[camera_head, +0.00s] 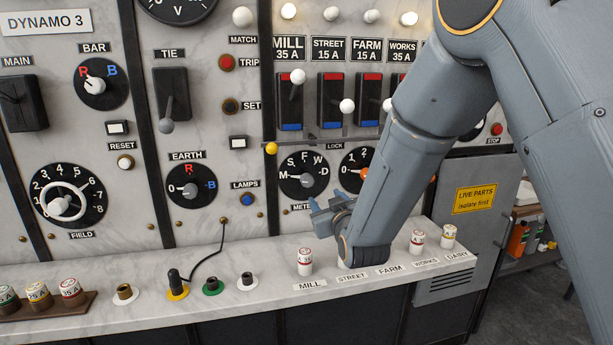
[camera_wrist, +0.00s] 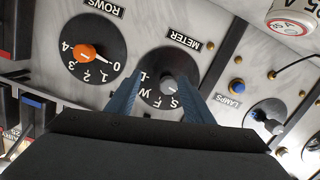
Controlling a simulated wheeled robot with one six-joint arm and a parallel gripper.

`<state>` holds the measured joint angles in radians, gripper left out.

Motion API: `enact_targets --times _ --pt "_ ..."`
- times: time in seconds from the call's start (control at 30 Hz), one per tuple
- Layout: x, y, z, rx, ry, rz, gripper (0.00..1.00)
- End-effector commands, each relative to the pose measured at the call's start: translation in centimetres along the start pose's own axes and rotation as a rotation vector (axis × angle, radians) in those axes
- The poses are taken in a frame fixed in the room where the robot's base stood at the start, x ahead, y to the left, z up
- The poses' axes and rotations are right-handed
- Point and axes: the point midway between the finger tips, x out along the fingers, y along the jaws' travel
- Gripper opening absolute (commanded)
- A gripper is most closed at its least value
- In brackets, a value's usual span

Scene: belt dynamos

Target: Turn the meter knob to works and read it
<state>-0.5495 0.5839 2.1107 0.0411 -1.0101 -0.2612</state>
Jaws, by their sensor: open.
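The meter knob (camera_head: 304,180) is a small grey knob on a round black dial with white letters, S, F, W and D among them. It sits on the marble panel above a partly hidden METER label. The wrist view shows the knob (camera_wrist: 167,86) upside down, with the METER label (camera_wrist: 183,41) clear. I cannot tell for sure which letter it points at. My gripper (camera_head: 331,214) has blue fingers and is open and empty, in front of the panel, low and right of the dial in the head view. In the wrist view my fingers (camera_wrist: 162,98) flank the dial, apparently short of the knob.
An orange-knobbed ROWS dial (camera_wrist: 88,53) sits beside the meter dial. A blue LAMPS button (camera_head: 247,199) and a black EARTH dial (camera_head: 191,186) are to the left. Fuses, including the MILL fuse (camera_head: 304,261), stand on the marble ledge (camera_head: 220,308) below. Lever switches are above.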

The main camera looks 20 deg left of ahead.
Motion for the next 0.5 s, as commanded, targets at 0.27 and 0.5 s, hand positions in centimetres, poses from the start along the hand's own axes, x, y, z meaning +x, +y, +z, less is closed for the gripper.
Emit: enact_targets --times 0.27,0.5 --pt "1.6 -2.5 -3.0 -0.022 0.122 -0.006 0.47" --pt "5.1 -2.5 -3.4 -0.021 0.121 -0.006 0.47"
